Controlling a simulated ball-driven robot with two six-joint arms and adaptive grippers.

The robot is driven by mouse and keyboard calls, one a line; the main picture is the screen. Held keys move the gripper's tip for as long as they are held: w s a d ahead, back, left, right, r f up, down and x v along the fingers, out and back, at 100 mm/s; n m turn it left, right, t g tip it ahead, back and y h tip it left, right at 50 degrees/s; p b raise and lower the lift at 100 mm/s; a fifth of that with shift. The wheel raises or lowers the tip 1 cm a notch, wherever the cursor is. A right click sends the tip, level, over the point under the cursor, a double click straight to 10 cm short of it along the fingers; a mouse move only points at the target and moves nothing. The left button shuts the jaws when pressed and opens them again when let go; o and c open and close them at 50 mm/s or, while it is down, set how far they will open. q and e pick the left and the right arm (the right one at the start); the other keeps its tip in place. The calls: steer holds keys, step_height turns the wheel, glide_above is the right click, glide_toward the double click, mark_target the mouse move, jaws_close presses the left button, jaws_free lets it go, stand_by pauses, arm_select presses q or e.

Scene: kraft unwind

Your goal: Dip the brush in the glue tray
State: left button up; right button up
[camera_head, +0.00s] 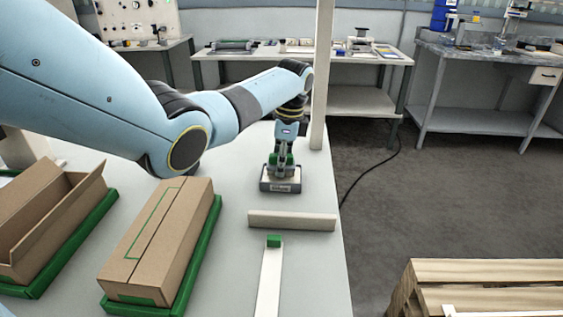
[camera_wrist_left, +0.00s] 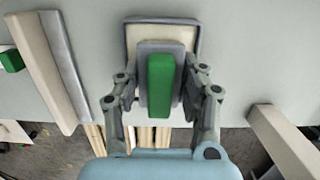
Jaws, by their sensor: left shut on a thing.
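My left gripper (camera_head: 281,161) is shut on the brush (camera_head: 272,159), which has a green handle. It holds the brush directly above the small glue tray (camera_head: 281,187), near the table's right edge. In the left wrist view the green handle and grey body of the brush (camera_wrist_left: 160,85) sit between the two fingers. The glue tray (camera_wrist_left: 160,33), pale inside with a grey rim, lies behind and partly under the brush. The brush's underside is hidden, so I cannot tell whether it touches the glue. My right gripper is not in view.
A pale bar (camera_head: 291,221) lies across the table in front of the tray, with a green-ended white strip (camera_head: 269,280) nearer. A closed carton (camera_head: 160,235) and an open carton (camera_head: 45,215) stand at left on green bases. An upright post (camera_head: 321,80) rises behind.

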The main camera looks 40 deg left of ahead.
arm_select(q)
steer(key=shift+f, duration=0.3)
steer(key=shift+f, duration=0.2)
stand_by(0.3)
stand_by(0.6)
steer(key=shift+f, duration=0.1)
stand_by(0.5)
steer(key=shift+s, duration=0.1)
stand_by(0.3)
step_height(320, 180, up, 5)
steer(key=p, duration=0.5)
steer(key=shift+p, duration=0.3)
stand_by(0.3)
